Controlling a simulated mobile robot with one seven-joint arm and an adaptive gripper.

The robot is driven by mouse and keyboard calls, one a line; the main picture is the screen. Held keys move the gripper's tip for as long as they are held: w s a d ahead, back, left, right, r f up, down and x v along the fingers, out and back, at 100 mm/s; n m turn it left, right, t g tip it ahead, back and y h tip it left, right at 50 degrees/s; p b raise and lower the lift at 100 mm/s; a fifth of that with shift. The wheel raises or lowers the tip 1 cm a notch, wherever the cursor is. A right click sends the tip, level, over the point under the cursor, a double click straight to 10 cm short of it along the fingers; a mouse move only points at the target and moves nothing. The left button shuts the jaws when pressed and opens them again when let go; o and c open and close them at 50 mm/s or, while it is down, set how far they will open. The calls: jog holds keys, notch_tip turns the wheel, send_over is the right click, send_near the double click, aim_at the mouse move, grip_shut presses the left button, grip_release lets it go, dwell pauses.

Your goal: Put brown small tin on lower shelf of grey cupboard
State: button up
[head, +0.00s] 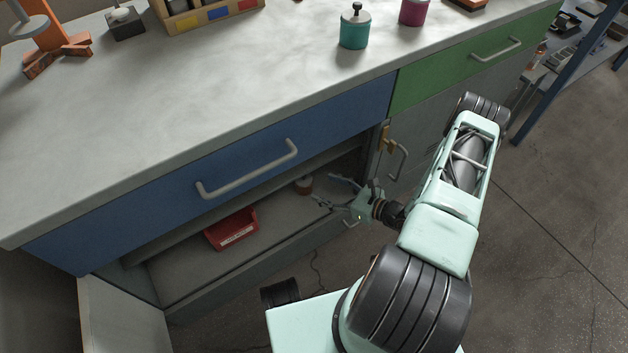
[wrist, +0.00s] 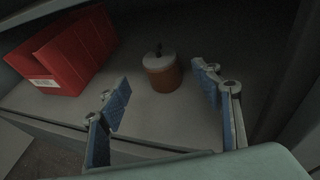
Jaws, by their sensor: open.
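The brown small tin (wrist: 165,76) has a pale lid with a dark knob. It stands upright on the lower shelf (wrist: 150,118) inside the grey cupboard (head: 205,293). In the head view the tin (head: 304,185) is small and sits in shadow toward the right of the opening. My gripper (head: 338,190) is at the front of the opening, pointing in. In the wrist view my gripper (wrist: 163,85) is open, with one blue-padded finger to the left of the tin and one to the right. The fingers look apart from the tin and nothing is held.
A red bin (head: 232,230) stands on the same shelf to the left of the tin. The cupboard door (head: 120,315) hangs open at left. A blue drawer (head: 230,170) is shut above the opening. A teal tin (head: 355,30) and a magenta tin (head: 413,11) stand on the bench top.

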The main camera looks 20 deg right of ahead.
jog(key=v, duration=0.4)
jog(key=shift+p, duration=0.3)
